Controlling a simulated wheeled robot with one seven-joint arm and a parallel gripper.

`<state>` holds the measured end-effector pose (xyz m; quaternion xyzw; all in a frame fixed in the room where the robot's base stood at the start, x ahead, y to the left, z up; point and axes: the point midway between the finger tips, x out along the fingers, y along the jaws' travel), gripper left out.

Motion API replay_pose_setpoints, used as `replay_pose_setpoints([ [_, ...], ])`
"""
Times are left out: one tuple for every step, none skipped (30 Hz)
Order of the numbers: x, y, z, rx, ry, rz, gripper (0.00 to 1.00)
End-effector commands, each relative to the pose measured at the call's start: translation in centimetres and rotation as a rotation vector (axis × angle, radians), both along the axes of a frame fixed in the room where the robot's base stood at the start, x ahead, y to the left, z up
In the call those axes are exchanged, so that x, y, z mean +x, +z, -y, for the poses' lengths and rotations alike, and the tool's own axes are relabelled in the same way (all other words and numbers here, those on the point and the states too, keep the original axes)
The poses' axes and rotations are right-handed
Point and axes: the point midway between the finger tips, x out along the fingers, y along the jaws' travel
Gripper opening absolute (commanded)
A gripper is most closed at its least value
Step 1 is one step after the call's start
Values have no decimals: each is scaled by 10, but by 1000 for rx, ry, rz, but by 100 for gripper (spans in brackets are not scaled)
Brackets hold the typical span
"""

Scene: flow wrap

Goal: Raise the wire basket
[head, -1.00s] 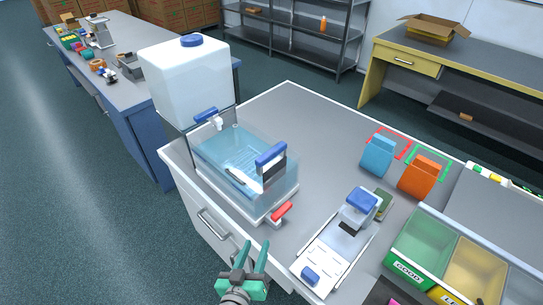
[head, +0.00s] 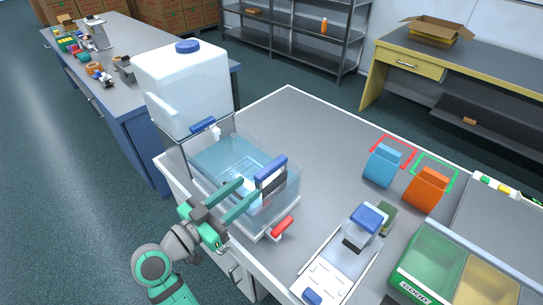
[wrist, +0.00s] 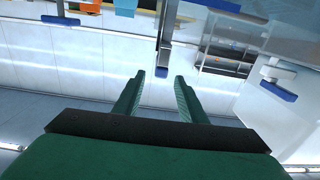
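A clear tank (head: 225,190) of bluish water stands at the table's front left corner. A blue-topped handle (head: 271,168) with a dark lower part rises at its right side. Pale grid lines (head: 248,168) show faintly in the water; I cannot make out the wire basket's full outline. My gripper (head: 250,189) is open and empty, its fingers pointing toward the handle from the left, over the tank's front in the head view. In the wrist view, my open fingers (wrist: 157,80) show a gap between them, with a grey post ahead; whether they touch anything is unclear.
A white water container (head: 183,90) stands behind the tank. A red lever (head: 283,227) sticks out at the tank's near corner. A sealing device (head: 362,225), blue pouch (head: 383,165), orange pouch (head: 426,190) and green bin (head: 428,262) stand to the right. The table's back middle is clear.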

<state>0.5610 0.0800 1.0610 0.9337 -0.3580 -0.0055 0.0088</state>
Motion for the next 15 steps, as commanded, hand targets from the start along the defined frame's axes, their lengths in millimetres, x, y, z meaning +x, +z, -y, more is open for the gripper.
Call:
replay_pose_setpoints([
  [-1,5,-1,7,-10,11,38],
  [-1,6,-1,10,-14,15,38],
  [0,7,0,13,-19,17,38],
  [0,7,1,13,-21,18,38],
  [2,7,3,13,-22,18,38],
  [4,7,6,13,-23,18,38],
  [6,7,8,13,-24,17,38],
  [9,7,11,13,-24,17,38],
  [13,7,15,13,-24,17,38],
  [17,7,18,13,-24,17,38],
  [21,7,22,13,-25,17,38],
  [26,7,27,12,-26,16,38],
  [30,7,31,12,-26,17,38],
  [34,7,35,13,-25,17,38],
  [39,7,40,13,-24,17,38],
])
